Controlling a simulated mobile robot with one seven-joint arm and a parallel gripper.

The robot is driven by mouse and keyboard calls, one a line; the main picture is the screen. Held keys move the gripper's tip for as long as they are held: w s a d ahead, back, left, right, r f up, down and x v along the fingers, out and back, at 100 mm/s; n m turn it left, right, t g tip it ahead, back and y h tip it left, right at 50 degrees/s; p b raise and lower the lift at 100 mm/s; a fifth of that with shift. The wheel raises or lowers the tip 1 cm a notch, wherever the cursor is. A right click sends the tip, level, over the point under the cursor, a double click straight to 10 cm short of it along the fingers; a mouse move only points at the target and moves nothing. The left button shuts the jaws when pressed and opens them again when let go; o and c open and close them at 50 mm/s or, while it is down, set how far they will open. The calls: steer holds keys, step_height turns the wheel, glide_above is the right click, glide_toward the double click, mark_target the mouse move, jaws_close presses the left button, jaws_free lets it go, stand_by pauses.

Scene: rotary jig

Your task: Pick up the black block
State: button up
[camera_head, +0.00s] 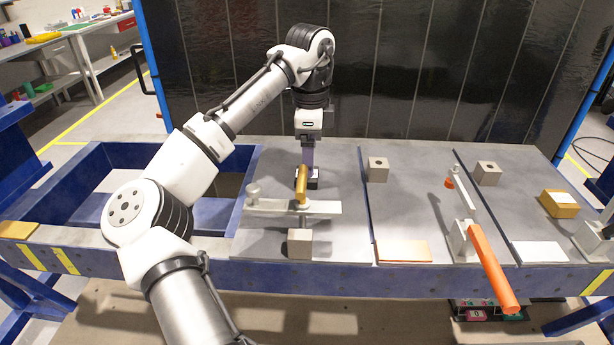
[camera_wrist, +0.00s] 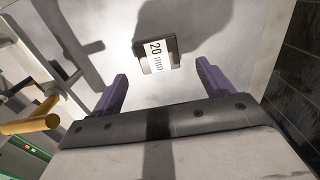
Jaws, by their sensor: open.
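The black block (camera_wrist: 142,52) has a white label reading "20 mm". In the wrist view it lies on the grey surface, just beyond the space between my fingertips. My gripper (camera_wrist: 161,75) is open and empty, with one purple finger on each side of that space. In the head view, the black block (camera_head: 313,183) shows as a small dark and white shape on the table, partly hidden. My gripper (camera_head: 308,168) points down just above it there. I see no contact between the fingers and the block.
A yellow-handled clamp (camera_head: 302,186) stands right in front of the block; its handle is at the wrist view's left (camera_wrist: 30,125). A grey cube (camera_head: 300,243) and another grey cube (camera_head: 377,169) sit nearby. An orange-handled clamp (camera_head: 492,270) is to the right. A dark panel stands behind.

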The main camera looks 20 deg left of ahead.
steer(key=shift+s+f+p, duration=0.1)
steer(key=shift+f+p, duration=0.45)
steer(key=shift+f, duration=1.7)
